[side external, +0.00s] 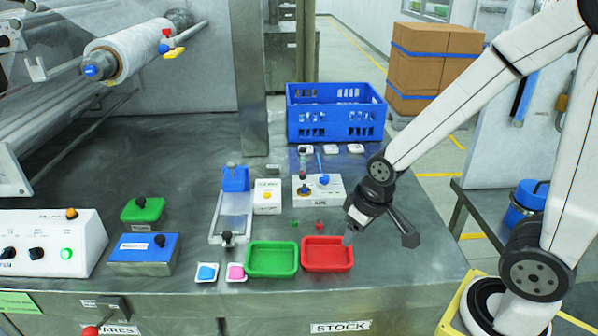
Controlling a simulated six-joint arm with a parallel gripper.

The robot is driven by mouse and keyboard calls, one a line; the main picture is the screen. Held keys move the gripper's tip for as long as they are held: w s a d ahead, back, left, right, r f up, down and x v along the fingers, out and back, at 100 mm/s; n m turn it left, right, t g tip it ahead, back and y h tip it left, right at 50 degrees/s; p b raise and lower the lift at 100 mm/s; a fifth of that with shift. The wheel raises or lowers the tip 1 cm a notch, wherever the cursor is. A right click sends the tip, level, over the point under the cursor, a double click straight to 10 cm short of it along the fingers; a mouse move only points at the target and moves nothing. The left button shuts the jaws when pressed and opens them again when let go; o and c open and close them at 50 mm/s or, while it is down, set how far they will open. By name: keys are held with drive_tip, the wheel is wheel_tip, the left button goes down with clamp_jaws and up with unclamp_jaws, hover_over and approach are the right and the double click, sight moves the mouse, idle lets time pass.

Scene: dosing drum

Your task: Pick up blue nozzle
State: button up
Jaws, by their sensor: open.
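A slim blue piece (319,161) stands up at the back edge of a small white control box (332,190). A round blue knob (324,179) sits on top of that box. I cannot tell for sure which blue piece is the nozzle. The fingers are small and partly hidden by the wrist.
A green tray (272,274) sits left of the red one. Small green (294,223) and red (319,225) pieces lie behind the trays. A blue crate (336,130) stands at the back. A clear-bed fixture (233,214) is to the left. The bench's right front is bare.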

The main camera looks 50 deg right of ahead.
drive_tip(key=w+d+f+t+h, duration=0.1)
drive_tip(key=w+d+t, duration=0.2)
drive_tip(key=w+d, duration=0.4)
drive_tip(key=w+d+f+t, duration=0.15)
drive_tip(key=w+d, duration=0.25)
drive_tip(key=w, duration=0.5)
drive_tip(key=n+t+y, duration=0.2)
drive_tip(key=t+y, duration=0.1)
drive_tip(key=t, duration=0.2)
approach(307, 189)
drive_tip(key=w+r, duration=0.1)
drive_tip(key=w, duration=0.1)
drive_tip(key=shift+w+d, duration=0.1)
drive_tip(key=shift+w, duration=0.05)
drive_tip(key=shift+x, duration=1.35)
drive_tip(key=shift+a+x, duration=0.1)
drive_tip(key=shift+x, duration=0.65)
drive_tip(key=shift+a+x, duration=0.15)
drive_tip(key=shift+x, duration=1.6)
drive_tip(key=shift+f, duration=0.15)
drive_tip(key=shift+c, duration=0.2)
